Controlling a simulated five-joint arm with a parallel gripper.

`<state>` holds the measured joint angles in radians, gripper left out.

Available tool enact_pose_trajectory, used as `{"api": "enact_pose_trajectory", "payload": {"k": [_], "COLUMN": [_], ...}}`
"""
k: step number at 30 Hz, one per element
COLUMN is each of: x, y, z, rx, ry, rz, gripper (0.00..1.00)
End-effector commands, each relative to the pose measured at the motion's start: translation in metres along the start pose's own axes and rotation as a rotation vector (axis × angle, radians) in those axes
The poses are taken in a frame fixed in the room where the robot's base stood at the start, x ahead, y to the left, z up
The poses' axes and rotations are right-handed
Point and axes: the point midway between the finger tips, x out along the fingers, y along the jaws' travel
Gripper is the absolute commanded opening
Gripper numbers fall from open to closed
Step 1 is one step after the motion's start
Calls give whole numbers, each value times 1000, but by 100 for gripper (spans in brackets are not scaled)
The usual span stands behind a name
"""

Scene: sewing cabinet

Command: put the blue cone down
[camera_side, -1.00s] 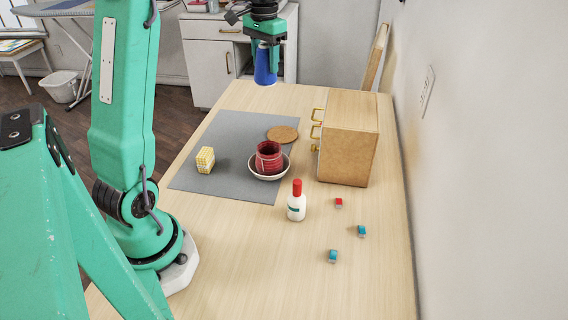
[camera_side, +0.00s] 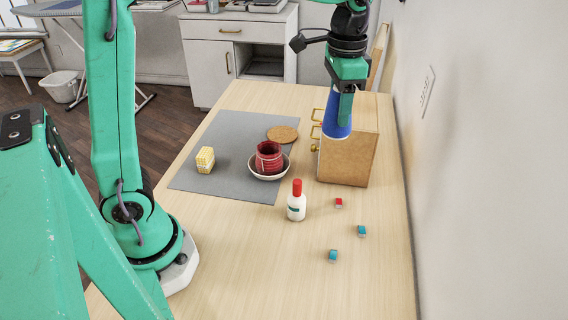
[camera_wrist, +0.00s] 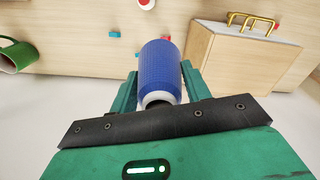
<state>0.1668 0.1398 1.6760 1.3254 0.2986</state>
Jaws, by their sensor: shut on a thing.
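The blue cone (camera_side: 337,116), a thread cone with a blue body, is held by my gripper (camera_side: 345,98) in the side view. It hangs wide end down, slightly tilted, in the air in front of the small wooden cabinet (camera_side: 348,158). In the wrist view the blue cone (camera_wrist: 160,68) lies between the two green fingers of my gripper (camera_wrist: 160,85), its pale end towards the palm. The gripper is shut on it. The upper part of the cone is partly hidden by the fingers in the side view.
A white bottle with a red cap (camera_side: 296,205), a red spool in a bowl (camera_side: 268,160), a yellow block (camera_side: 205,160) and a cork coaster (camera_side: 283,134) stand on the table. Small red and blue pieces (camera_side: 361,231) lie at right. A green mug (camera_wrist: 14,56) shows in the wrist view.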

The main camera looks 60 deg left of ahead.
Motion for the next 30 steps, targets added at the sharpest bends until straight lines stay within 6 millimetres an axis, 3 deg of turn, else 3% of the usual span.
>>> {"api": "enact_pose_trajectory", "payload": {"k": [3, 14, 30], "x": [0, 0, 3], "y": [35, 130, 254], "z": [-3, 6, 59], "rx": [87, 330, 695], "ry": [0, 1, 0], "rz": [0, 0, 0], "gripper": [24, 24, 24]}}
